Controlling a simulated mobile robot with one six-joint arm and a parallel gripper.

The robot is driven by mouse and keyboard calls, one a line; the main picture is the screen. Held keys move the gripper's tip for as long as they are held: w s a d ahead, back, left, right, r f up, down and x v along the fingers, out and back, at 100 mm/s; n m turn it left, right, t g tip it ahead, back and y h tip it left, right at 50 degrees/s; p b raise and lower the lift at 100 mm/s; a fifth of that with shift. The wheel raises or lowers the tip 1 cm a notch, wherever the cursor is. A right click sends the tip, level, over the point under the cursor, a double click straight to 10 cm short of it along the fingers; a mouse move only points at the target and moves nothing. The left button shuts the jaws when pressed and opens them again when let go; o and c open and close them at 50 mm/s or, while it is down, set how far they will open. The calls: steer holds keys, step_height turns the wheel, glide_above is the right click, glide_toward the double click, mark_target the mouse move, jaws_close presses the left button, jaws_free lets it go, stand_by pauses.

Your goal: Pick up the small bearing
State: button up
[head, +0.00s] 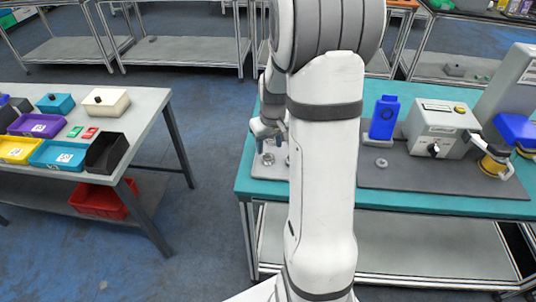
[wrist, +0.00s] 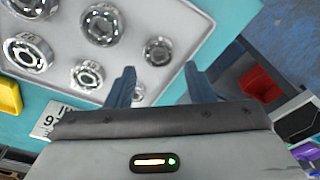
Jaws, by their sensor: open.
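A light grey tray (wrist: 195,25) holds several shiny ring bearings of different sizes. A small bearing (wrist: 158,51) lies near the tray's edge, just ahead of the gap between my fingers. Larger bearings (wrist: 103,25) lie farther left. My gripper (wrist: 159,69) is open, with nothing between its two blue-grey fingers. In the head view my gripper (head: 267,132) points down over the tray at the left end of the teal table, and a bearing (head: 268,158) shows below it. My arm hides part of the tray there.
On the teal table (head: 450,207), a grey mat (head: 400,185) holds a blue container (head: 384,118), a boxy machine (head: 440,127) and a loose ring (head: 382,162). A separate table at left holds coloured bins (head: 38,125). Blue floor lies between the tables.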

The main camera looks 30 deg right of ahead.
mark_target(269, 153)
steer(key=f, duration=0.2)
steer(key=w+f+p, duration=0.1)
steer(key=f, duration=0.1)
steer(key=shift+f, duration=0.1)
steer(key=shift+d+f, duration=0.1)
steer(key=shift+f, duration=0.45)
steer(key=shift+s, duration=0.1)
steer(key=shift+c, duration=0.2)
steer(key=c, duration=0.7)
steer(key=shift+c, duration=0.2)
steer(key=shift+r, duration=0.1)
